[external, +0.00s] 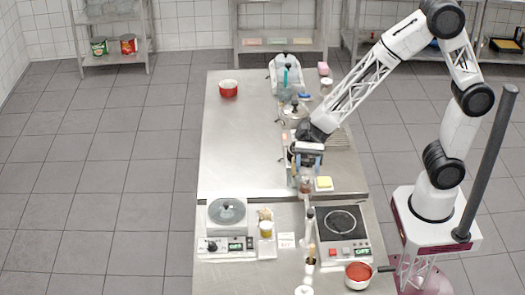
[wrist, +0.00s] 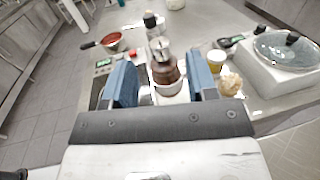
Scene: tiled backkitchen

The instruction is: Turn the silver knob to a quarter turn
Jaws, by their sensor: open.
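A small brown grinder-like vessel with a silver top (wrist: 165,70) stands between my gripper's blue fingers in the wrist view, seemingly beyond them; I see no clear contact. I cannot tell whether its silver top is the silver knob. My gripper (external: 306,178) is open, pointing down over the steel table (external: 235,140). A boxy appliance (external: 227,243) at the front left has a dark round knob (external: 212,246), a display and a round lidded dish on top. A black-ringed hot plate (external: 343,238) with a red button and display stands at the front right.
A red-filled pan (external: 358,274) is at the front right edge. A red pot (external: 228,88) is at the back left. The table's left middle is clear.

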